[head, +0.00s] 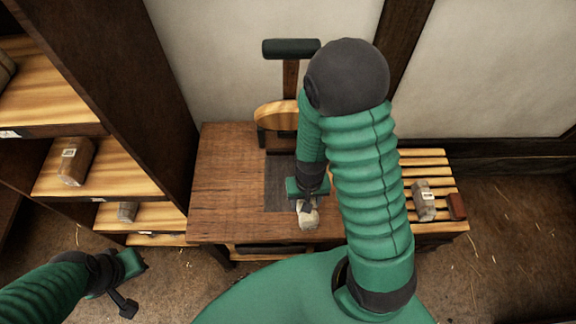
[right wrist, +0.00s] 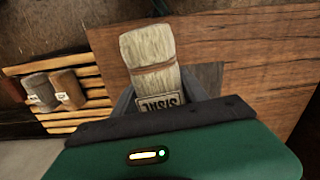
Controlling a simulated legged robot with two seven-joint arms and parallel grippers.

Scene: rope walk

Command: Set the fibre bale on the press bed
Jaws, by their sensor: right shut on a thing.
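The fibre bale is a pale, straw-coloured bundle (head: 308,217) with a band around it. In the right wrist view the bale (right wrist: 150,62) shows a label reading "SISAL". My right gripper (head: 307,201) is shut on it, with the jaws on either side. The press bed looks to be the dark square plate (head: 279,186) in the wooden bench top, partly hidden by my right arm. The bale shows at the plate's front edge; I cannot tell whether it touches the bench. My left gripper (head: 125,288) is at the lower left, away from the bench, its jaws unclear.
A round wooden disc (head: 276,116) and a post with a dark handle (head: 290,48) stand behind the plate. A slatted rack (head: 425,168) at right holds a tagged grey bundle (head: 423,201) and a reddish-brown one (head: 457,207). Shelves (head: 110,180) stand left. The bench's left part is clear.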

